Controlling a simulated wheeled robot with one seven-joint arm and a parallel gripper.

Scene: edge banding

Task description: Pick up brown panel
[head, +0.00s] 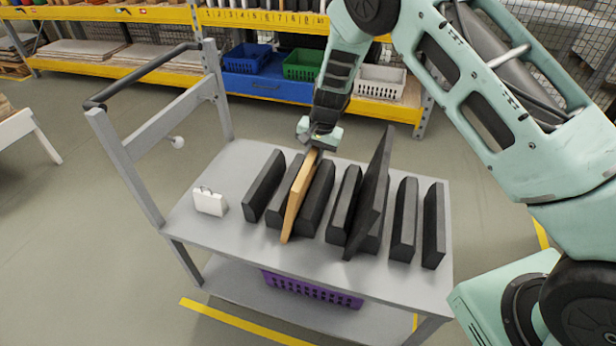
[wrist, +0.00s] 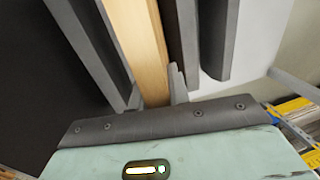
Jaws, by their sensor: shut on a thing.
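The brown panel (head: 298,196) is a light-wood board standing on edge, slightly tilted, between dark grey blocks on the grey cart. My gripper (head: 316,144) is at the panel's far upper end, shut on it. In the wrist view the panel (wrist: 142,50) runs between the two gripper fingers (wrist: 155,92), with dark blocks close on either side. The panel's lower edge is partly hidden by the blocks, and I cannot tell whether it touches the cart.
The cart (head: 180,222) holds several dark blocks, a leaning dark panel (head: 372,195) and a small white box (head: 209,202). A purple crate (head: 310,290) sits on its lower shelf. The cart's handle (head: 140,75) rises at left. Shelving with coloured bins stands behind.

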